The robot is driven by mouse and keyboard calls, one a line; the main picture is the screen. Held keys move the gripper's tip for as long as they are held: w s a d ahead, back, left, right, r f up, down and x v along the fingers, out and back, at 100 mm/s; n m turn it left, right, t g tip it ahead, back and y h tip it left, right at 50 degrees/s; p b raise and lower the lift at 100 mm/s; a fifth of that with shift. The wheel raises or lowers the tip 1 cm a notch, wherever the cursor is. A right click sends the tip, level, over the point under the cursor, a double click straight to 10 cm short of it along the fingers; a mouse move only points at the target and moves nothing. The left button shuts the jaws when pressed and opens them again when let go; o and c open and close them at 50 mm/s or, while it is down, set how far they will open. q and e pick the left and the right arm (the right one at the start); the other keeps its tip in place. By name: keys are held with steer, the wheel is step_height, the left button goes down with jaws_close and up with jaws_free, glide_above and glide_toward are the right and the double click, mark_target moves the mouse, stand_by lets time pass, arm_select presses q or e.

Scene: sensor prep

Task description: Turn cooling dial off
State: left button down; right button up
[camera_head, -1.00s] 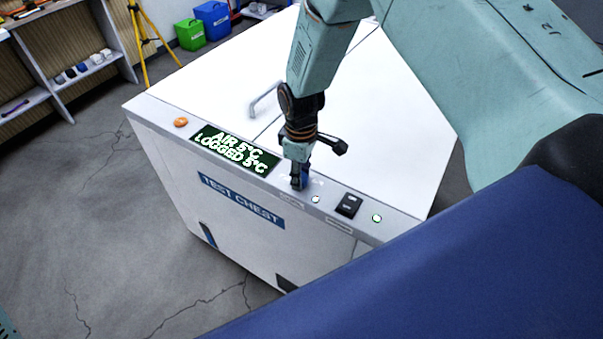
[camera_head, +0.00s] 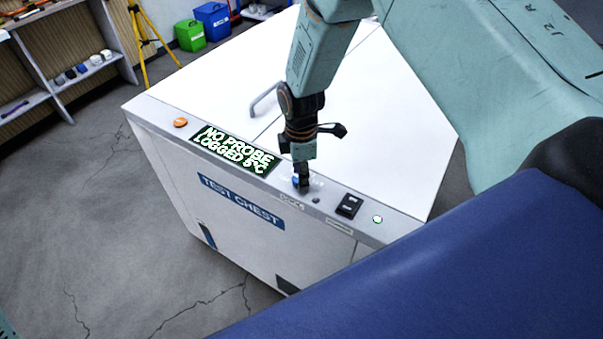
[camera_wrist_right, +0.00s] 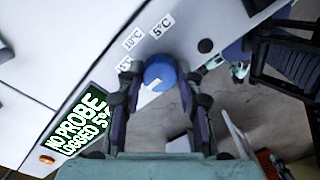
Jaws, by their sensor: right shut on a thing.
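The white test chest (camera_head: 170,155) stands in front of me with a control strip along its near top edge. My right gripper (camera_head: 301,184) points down at the strip and is shut on the blue cooling dial (camera_head: 295,181). In the right wrist view the round blue dial (camera_wrist_right: 160,73) sits between the two fingers of the right gripper (camera_wrist_right: 160,82), with a white pointer mark on it. Labels reading 10°C and 5°C (camera_wrist_right: 162,26) stand beside it. The display (camera_head: 235,148) reads "NO PROBE, LOGGED 5°C". My left gripper is not in view.
A black rocker switch (camera_head: 349,205) and a small lit lamp (camera_head: 378,219) are right of the dial. A dark lamp (camera_head: 316,200) sits close by the gripper. An orange button (camera_head: 180,122) is at the left. A lid handle (camera_head: 265,97) rises behind.

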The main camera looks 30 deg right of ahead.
steer(key=shift+s+f, duration=0.15)
steer(key=o, duration=1.2)
steer(key=shift+a, duration=0.15)
steer(key=shift+c, duration=0.2)
steer(key=shift+r, duration=0.35)
step_height(320, 180, up, 12)
steer(key=shift+f, duration=0.25)
steer(key=shift+w, duration=0.2)
